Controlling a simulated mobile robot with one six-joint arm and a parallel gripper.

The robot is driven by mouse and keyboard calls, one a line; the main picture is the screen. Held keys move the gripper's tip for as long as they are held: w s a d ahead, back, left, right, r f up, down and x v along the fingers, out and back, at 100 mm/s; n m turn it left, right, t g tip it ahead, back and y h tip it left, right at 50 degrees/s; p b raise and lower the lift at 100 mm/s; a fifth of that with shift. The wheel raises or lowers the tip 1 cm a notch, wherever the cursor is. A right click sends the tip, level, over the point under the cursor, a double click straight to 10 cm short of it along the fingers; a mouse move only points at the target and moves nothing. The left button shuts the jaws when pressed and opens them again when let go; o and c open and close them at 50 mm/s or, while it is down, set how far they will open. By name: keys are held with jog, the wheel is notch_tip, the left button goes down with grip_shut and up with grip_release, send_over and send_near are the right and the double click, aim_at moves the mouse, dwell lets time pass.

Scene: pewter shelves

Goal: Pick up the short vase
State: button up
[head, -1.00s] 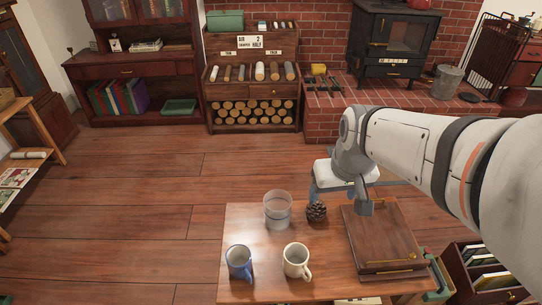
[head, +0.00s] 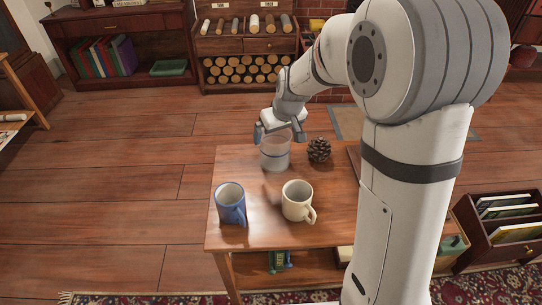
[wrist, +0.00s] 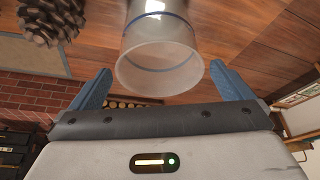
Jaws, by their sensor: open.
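The short vase (head: 275,156) is a clear, wide glass cylinder with a blue band near its rim. It stands upright near the far edge of the wooden table (head: 250,245). My gripper (head: 279,130) is just above and behind the vase's rim in the head view. In the wrist view my gripper (wrist: 165,88) is open, with its two blue fingers apart. The vase (wrist: 158,50) shows between and beyond the fingers, its open rim facing the palm. It is not held; I cannot tell whether a finger touches it.
A pine cone (head: 318,150) sits close right of the vase; it also shows in the wrist view (wrist: 52,20). A blue mug (head: 230,204) and a cream mug (head: 297,201) stand nearer on the table. My arm hides the table's right side.

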aim_at(274, 139)
jog(key=b+x, duration=0.1)
jog(key=x, duration=0.4)
jog(key=shift+w+r, duration=0.1)
jog(key=c, duration=1.5)
